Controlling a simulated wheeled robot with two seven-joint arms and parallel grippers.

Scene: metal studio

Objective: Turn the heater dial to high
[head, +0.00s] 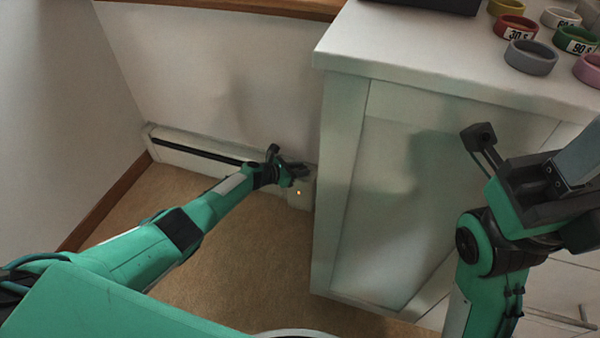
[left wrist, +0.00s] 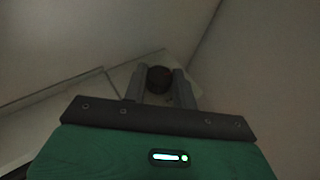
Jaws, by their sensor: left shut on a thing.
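The heater (head: 200,152) is a long, low white baseboard unit with a dark slot, along the wall at the back left in the head view. Its right end, with a small yellow light, meets the side of the white cabinet. My left gripper (head: 298,170) is at that right end. In the left wrist view the heater dial (left wrist: 159,79) is a dark round knob between the two fingers of my left gripper (left wrist: 161,88). The gripper is shut on it. The dial's marks cannot be read.
The white cabinet (head: 385,200) stands close to the right of the left gripper. Several coloured rings, including a grey one (head: 530,57), and a dark object (head: 425,4) lie on its top. The tan floor (head: 235,250) in front of the heater is clear.

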